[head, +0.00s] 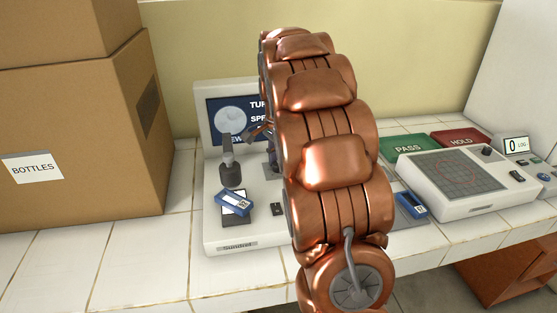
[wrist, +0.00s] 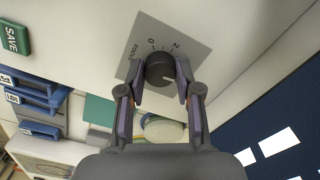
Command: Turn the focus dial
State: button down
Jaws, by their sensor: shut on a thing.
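The focus dial (wrist: 160,69) is a dark round knob on a grey plate marked "FOCUS" with numbers around it, in the upper middle of the wrist view. My gripper (wrist: 163,88) is around the dial, one finger on each side, shut on it. In the head view my copper-coloured arm hides the dial and most of the gripper. The white microscope-like device (head: 212,240) stands on the tiled counter, with a screen (head: 232,118) partly behind my arm. A blue-framed slide (head: 234,203) lies on its stage under a dark objective.
A large cardboard box (head: 80,130) labelled "BOTTLES" stands at the left. At the right are a green PASS pad (head: 407,148), a red HOLD pad (head: 461,138) and a white instrument (head: 468,182). Another blue slide (head: 411,205) lies right of my arm. The front-left counter is clear.

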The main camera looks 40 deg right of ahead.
jog(key=shift+m, duration=0.6)
jog(key=c, duration=0.8)
grip_release()
jog(key=shift+r, duration=0.1)
jog(key=shift+r, duration=5.9)
